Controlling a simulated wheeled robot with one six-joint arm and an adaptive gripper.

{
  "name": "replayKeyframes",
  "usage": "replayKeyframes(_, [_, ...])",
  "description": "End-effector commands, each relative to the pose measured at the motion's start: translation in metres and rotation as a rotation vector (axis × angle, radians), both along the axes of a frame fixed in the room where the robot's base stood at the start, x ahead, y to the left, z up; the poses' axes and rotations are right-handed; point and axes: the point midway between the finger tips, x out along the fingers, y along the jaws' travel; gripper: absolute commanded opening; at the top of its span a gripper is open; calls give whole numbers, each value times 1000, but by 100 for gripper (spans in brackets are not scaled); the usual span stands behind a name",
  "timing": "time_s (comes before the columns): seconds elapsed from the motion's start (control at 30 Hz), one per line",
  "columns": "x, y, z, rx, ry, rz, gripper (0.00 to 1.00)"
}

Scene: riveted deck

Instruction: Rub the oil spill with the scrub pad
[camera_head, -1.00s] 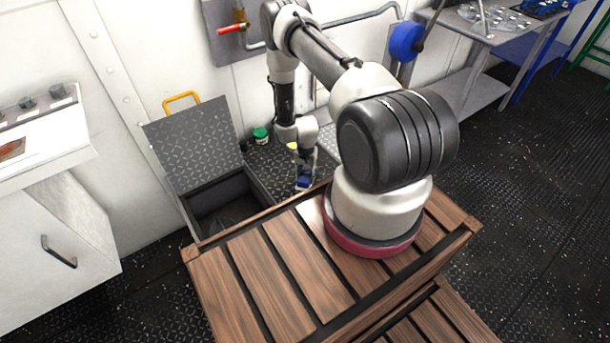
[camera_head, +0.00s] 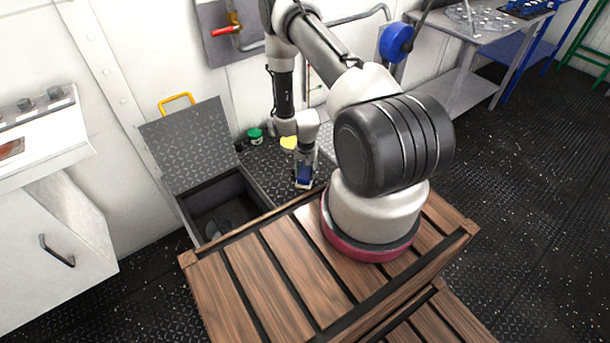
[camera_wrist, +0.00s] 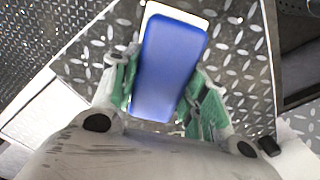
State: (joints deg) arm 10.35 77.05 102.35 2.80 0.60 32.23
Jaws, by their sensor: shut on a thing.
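My gripper (camera_wrist: 158,92) is shut on the scrub pad (camera_wrist: 172,62), a blue block with a white layer showing at its far end in the wrist view. The green-lined fingers are on its two sides. In the head view the blue pad (camera_head: 305,173) is under my gripper (camera_head: 305,165), over the grey tread-plate surface (camera_head: 266,165) right of the open hatch. I cannot make out the oil spill in either view; the pad and arm hide part of the plate. I cannot tell whether the pad touches the plate.
An open box (camera_head: 208,200) with a raised lid (camera_head: 188,140) is left of the plate. A green-lidded jar (camera_head: 255,136) and a yellow round item (camera_head: 289,143) stand near the wall. A white cabinet (camera_head: 50,220) is at left, a metal table (camera_head: 470,40) at back right.

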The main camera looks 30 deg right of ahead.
Motion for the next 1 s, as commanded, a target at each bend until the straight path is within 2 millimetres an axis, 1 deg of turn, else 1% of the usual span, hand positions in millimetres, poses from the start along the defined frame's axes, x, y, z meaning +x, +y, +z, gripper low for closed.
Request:
replayKeyframes(0.2, [-2,-3,20,-1,-2,2,22])
replayKeyframes(0.3, [-3,-3,25,0,0,3,22])
replayKeyframes(0.63, [-3,-3,26,0,0,4,22])
replayKeyframes(0.7, [-2,0,26,-1,-1,12,22])
replayKeyframes(0.77, [5,4,31,-1,-4,22,22])
replayKeyframes(0.87, [26,11,46,-1,-7,43,22])
replayKeyframes(0.97, [54,22,73,-1,-10,74,22])
replayKeyframes(1.0, [65,29,86,-1,-10,90,22])
